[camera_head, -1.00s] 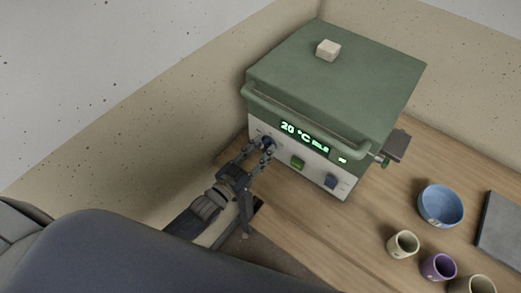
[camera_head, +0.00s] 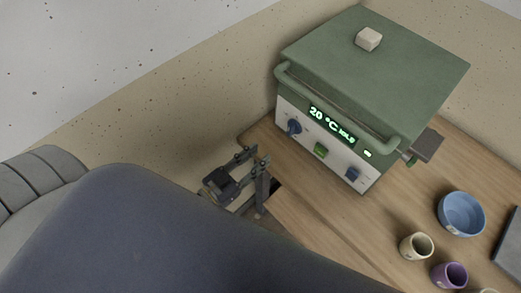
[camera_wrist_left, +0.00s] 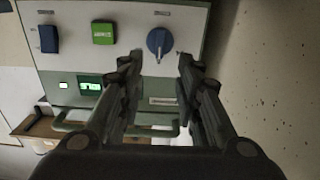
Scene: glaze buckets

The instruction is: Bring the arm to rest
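My left gripper (camera_head: 252,157) is near the left front edge of the wooden table, in front of and apart from the green kiln (camera_head: 375,75). In the left wrist view its two fingers (camera_wrist_left: 158,60) are spread with nothing between them. Beyond them is the kiln's white control panel (camera_wrist_left: 125,25), with a round blue knob (camera_wrist_left: 160,43), a green button (camera_wrist_left: 102,33) and a blue switch (camera_wrist_left: 48,39). In the head view the knob (camera_head: 293,127) is clear of the gripper. The kiln's display reads 20 °C. My right gripper is not in view.
On the wooden table (camera_head: 320,215) stand a blue bowl (camera_head: 461,213), a cream cup (camera_head: 416,246) and a purple cup (camera_head: 450,275). A dark grey slab (camera_head: 508,238) lies at the right edge. A beige block (camera_head: 368,39) sits on the kiln's top.

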